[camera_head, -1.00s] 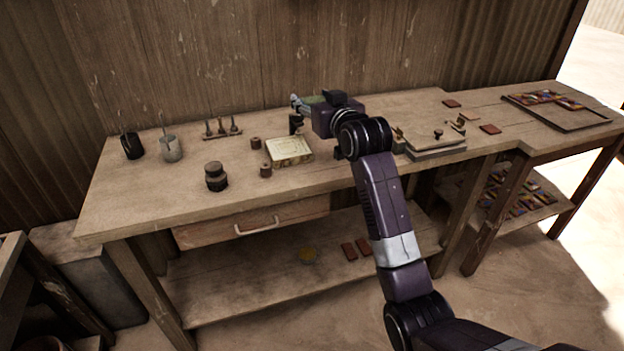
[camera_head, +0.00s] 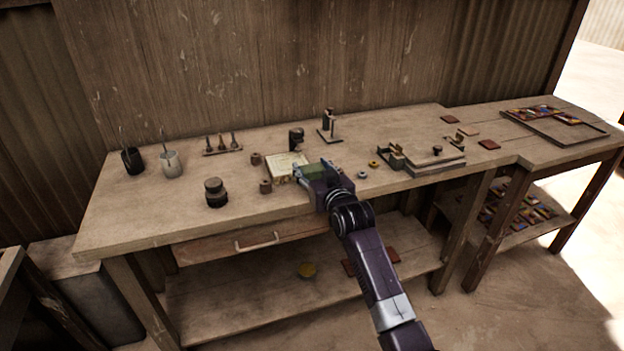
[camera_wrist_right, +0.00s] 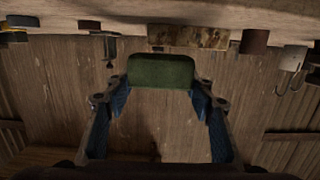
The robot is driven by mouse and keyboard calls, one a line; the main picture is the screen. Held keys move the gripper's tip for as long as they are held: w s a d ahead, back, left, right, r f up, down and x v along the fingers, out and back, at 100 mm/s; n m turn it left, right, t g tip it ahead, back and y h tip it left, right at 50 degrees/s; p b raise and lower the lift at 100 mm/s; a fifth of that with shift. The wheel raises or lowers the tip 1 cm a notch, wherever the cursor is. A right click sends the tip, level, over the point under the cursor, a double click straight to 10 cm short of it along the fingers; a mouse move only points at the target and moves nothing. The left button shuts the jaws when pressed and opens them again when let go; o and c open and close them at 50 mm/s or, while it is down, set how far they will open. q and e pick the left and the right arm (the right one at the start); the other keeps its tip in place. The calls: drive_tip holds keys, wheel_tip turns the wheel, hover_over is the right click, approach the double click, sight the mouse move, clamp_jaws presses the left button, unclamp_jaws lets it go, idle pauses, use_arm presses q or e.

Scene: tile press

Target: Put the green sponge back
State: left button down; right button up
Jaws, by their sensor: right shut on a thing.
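The green sponge (camera_head: 313,171) is held between the fingers of my right gripper (camera_head: 303,173), in front of and partly over the right side of a cream patterned block on the bench. In the right wrist view the sponge (camera_wrist_right: 160,71) sits between the two blue-padded fingers of my right gripper (camera_wrist_right: 160,95), at their tips. The gap between the sponge and the bench top cannot be told clearly. My left gripper is not in view.
The cream block (camera_head: 282,162) lies on the wooden bench (camera_head: 130,215). A small dark stand (camera_head: 328,128) and a black holder (camera_head: 296,139) are behind it. Small rings (camera_head: 362,175) and a wooden press (camera_head: 435,160) are to the right. A dark jar (camera_head: 215,192) stands left.

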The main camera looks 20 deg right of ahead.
wheel_tip(320, 180, down, 4)
drive_tip(key=shift+r, duration=0.1)
drive_tip(key=o, duration=0.9)
drive_tip(key=s, duration=0.4)
drive_tip(key=s+r, duration=0.1)
drive_tip(key=s, duration=0.7)
drive_tip(key=shift+d+r, duration=0.15)
drive_tip(key=shift+r, duration=0.25)
